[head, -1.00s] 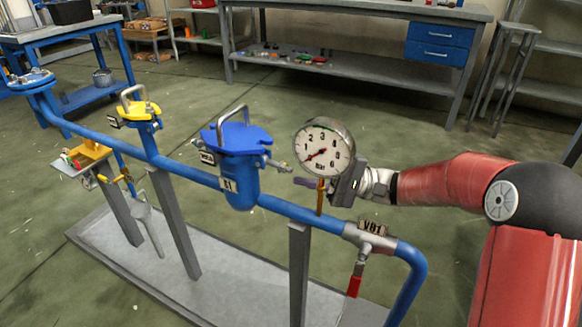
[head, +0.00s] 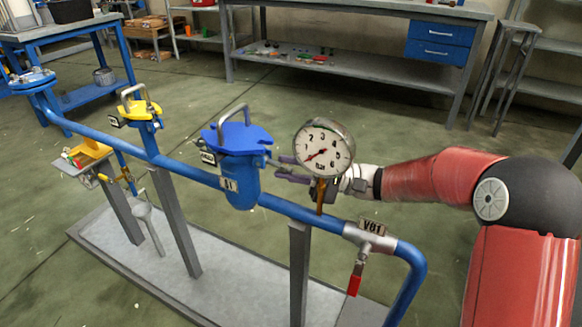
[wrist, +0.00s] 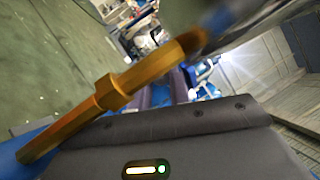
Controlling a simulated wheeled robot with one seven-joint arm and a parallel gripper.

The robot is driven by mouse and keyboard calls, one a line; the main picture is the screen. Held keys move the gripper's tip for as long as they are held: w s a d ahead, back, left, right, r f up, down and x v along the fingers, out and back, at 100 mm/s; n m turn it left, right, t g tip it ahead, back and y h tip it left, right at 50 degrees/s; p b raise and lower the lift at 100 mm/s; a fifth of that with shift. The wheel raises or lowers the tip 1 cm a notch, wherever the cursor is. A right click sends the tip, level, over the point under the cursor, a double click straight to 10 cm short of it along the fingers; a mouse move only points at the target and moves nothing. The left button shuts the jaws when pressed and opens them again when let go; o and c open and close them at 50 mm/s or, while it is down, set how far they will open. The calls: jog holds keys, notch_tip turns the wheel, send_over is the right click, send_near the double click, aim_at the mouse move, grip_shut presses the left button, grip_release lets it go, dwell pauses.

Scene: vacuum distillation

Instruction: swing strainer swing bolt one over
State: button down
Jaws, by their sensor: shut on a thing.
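The blue strainer (head: 238,182), tagged S1, stands on the blue pipe with its blue lid (head: 240,141) and metal handle on top. The swing bolt (head: 267,162) sticks out from the right of the lid rim, roughly level. My gripper (head: 277,170) reaches in from the right, behind the pressure gauge (head: 322,148), and its dark fingers are shut on the outer end of the bolt. The gauge hides part of my gripper body. In the wrist view the fingers (wrist: 167,92) show only partly, behind the brass gauge stem (wrist: 120,90), and the bolt is not clear.
The gauge stem stands very close to my wrist. A valve tagged V01 (head: 372,240) with a red handle sits on the pipe to the right. A yellow-lidded fitting (head: 140,110) stands to the left. A grey post (head: 299,270) supports the pipe. Open floor lies behind.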

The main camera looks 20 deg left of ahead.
jog(key=shift+r+m+t+h+p, duration=0.4)
jog(key=shift+m+h+p, duration=0.1)
jog(key=shift+p, duration=0.35)
jog(key=c, duration=1.5)
grip_release()
jog(key=shift+c, duration=0.2)
jog(key=v, duration=0.8)
jog(key=shift+b, duration=0.35)
